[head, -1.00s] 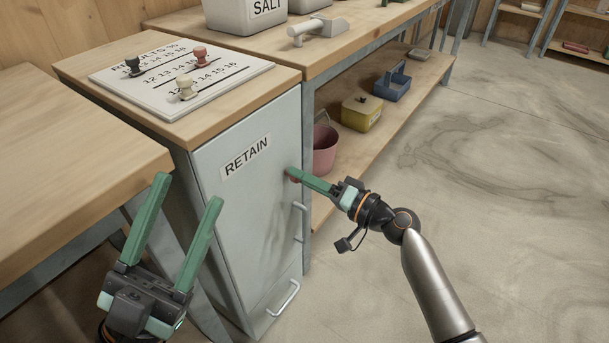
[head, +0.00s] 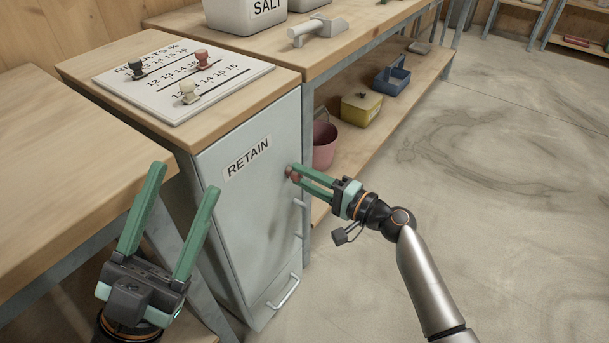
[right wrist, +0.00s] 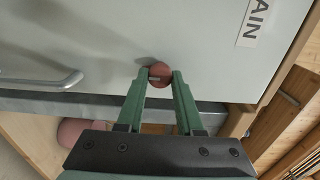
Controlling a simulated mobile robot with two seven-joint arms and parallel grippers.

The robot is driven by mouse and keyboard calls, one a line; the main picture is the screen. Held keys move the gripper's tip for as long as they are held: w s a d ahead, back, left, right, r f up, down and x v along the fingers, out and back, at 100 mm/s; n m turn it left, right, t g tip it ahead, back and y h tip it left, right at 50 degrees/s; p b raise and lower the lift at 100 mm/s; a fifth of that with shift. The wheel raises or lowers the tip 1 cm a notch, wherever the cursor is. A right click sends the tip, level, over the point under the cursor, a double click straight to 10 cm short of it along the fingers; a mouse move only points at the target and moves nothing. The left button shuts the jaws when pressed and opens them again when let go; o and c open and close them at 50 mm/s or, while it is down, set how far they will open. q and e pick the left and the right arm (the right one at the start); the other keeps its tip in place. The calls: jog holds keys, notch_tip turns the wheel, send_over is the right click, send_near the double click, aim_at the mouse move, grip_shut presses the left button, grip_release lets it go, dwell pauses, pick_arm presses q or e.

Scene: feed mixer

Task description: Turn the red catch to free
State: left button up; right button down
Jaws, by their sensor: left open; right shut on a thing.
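The red catch (head: 293,174) is a small round knob on the grey cabinet door (head: 240,205) labelled RETAIN, near its right edge. My right gripper (head: 297,176) is shut on it, one finger on each side. In the right wrist view the catch (right wrist: 160,74) sits between the tips of the green fingers (right wrist: 160,80), with a light mark across its face. My left gripper (head: 185,180) is open and empty, in front of the cabinet's left side and apart from it.
Door handles (head: 283,293) stick out low on the cabinet. A results board (head: 180,80) with several pegs lies on the cabinet top. A wooden bench (head: 60,170) stands at left. A pink bucket (head: 323,146) is on the low shelf at right. The floor at right is clear.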

dwell(0.3)
jog(key=c, duration=0.5)
grip_release()
jog(key=shift+c, duration=0.2)
jog(key=p+v, duration=0.1)
jog(key=v, duration=1.1)
jog(key=shift+s+d+p, duration=0.15)
jog(key=shift+d+p, duration=0.1)
jog(key=shift+p, duration=0.15)
